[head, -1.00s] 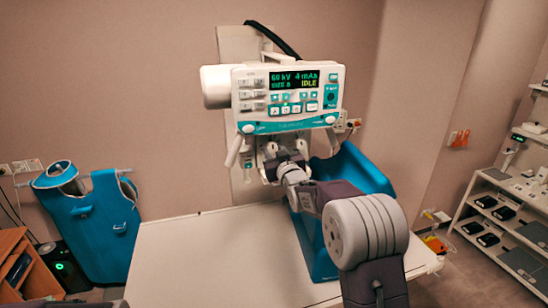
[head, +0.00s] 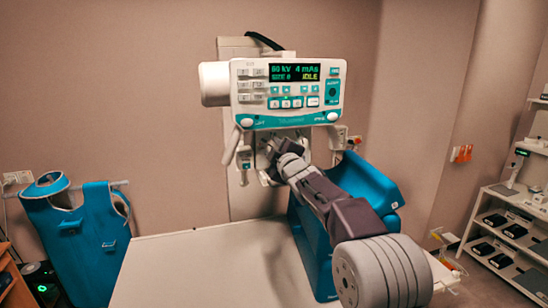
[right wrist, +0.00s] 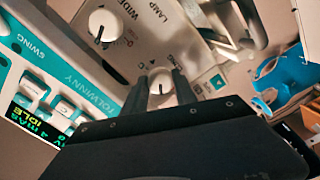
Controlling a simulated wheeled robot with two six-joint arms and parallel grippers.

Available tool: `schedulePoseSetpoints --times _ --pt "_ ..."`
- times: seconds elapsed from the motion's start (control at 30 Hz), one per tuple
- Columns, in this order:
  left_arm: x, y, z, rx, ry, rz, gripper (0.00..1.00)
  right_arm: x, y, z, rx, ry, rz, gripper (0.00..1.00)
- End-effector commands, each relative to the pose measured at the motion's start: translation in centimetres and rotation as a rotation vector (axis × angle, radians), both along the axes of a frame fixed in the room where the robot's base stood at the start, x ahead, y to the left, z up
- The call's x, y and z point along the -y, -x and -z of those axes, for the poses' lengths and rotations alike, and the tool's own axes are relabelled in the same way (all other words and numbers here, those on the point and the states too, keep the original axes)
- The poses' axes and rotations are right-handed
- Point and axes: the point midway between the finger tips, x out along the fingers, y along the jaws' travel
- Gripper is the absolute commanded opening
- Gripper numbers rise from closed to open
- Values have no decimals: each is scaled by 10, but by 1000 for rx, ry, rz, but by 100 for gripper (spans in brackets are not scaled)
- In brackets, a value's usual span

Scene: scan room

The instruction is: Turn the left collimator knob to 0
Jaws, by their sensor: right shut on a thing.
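The tube head with its control panel (head: 290,92) hangs above the table; its display reads IDLE. My right gripper (head: 268,150) reaches under the panel to the collimator in the head view and hides its front. In the right wrist view my right gripper (right wrist: 159,88) is shut on a white round collimator knob (right wrist: 160,77), one dark finger on each side. A second white knob (right wrist: 103,24) stands free nearby, close to the word WIDE. The gripped knob's pointer setting is not clear. My left gripper is not in view.
A pale table (head: 200,265) lies below, largely bare. A blue chair-like support (head: 375,185) stands right of the collimator, close to my right forearm. A blue apron (head: 85,240) hangs at left, and shelves (head: 500,235) stand at right.

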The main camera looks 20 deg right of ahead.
Motion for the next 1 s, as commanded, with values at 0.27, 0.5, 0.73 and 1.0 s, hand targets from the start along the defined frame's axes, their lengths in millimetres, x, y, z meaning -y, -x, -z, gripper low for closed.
schedulePoseSetpoints --times 0.27,0.5,0.73,1.0 --pt "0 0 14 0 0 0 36 0 0 0 12 252 1 0" --pt "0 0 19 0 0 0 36 0 0 -1 18 430 1 0" --pt "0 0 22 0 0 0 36 0 0 -3 23 543 0 0" --pt "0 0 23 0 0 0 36 0 0 -4 26 602 1 0"
